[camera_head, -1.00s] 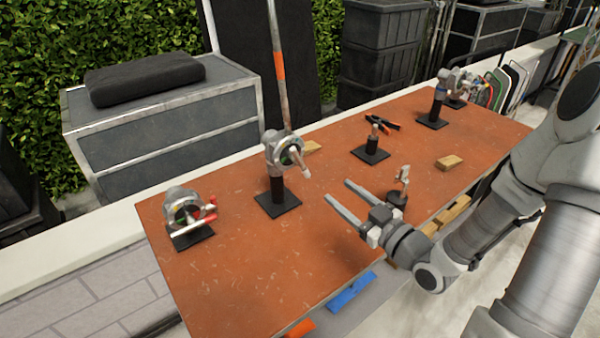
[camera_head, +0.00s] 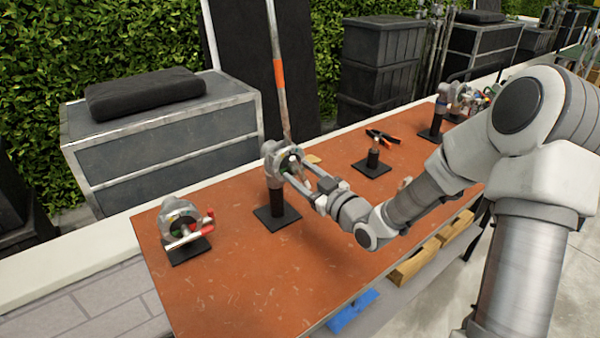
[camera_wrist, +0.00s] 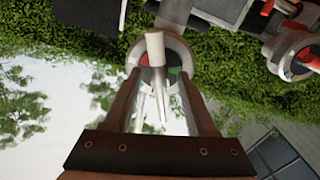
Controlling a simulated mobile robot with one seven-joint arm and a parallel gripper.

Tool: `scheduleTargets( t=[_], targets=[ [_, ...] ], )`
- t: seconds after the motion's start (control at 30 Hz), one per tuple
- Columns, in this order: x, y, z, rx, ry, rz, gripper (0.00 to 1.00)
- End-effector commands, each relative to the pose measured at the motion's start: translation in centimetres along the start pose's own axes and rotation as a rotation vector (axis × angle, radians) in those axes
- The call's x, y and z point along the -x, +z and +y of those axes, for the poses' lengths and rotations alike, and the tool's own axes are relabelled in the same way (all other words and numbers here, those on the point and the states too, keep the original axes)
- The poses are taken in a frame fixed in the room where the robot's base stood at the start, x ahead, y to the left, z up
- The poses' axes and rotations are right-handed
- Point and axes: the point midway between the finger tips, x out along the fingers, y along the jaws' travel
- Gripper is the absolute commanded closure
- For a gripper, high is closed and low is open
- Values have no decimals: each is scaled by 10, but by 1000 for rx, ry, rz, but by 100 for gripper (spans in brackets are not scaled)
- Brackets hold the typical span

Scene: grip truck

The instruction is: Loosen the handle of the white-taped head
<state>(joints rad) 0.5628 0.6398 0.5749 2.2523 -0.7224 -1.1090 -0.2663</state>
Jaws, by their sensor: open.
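The grip head (camera_head: 274,155) on the black stand in the middle of the table has a handle with a pale, white-looking end; this looks like the white-taped head. In the wrist view the same round head (camera_wrist: 160,60) faces me, and its pale handle (camera_wrist: 155,48) lies between my fingers with a gap on both sides. My gripper (camera_head: 294,170) is open, with its fingertips right at the head's face. It also spans the handle in the wrist view (camera_wrist: 158,78). Whether a finger touches the head cannot be told.
Another head with a red-tipped handle (camera_head: 183,222) sits at the table's left end. More heads (camera_head: 445,100) stand at the far end. The tabletop's (camera_head: 240,285) front left is clear.

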Motion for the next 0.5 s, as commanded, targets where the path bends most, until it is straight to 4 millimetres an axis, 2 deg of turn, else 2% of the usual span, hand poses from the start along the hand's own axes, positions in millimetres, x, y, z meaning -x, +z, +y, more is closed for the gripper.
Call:
scheduleTargets(
  t=[0.37,0.5],
  targets=[
    [-6,0,0,-1,0,0,43],
    [-6,0,0,0,0,0,68]
  ],
)
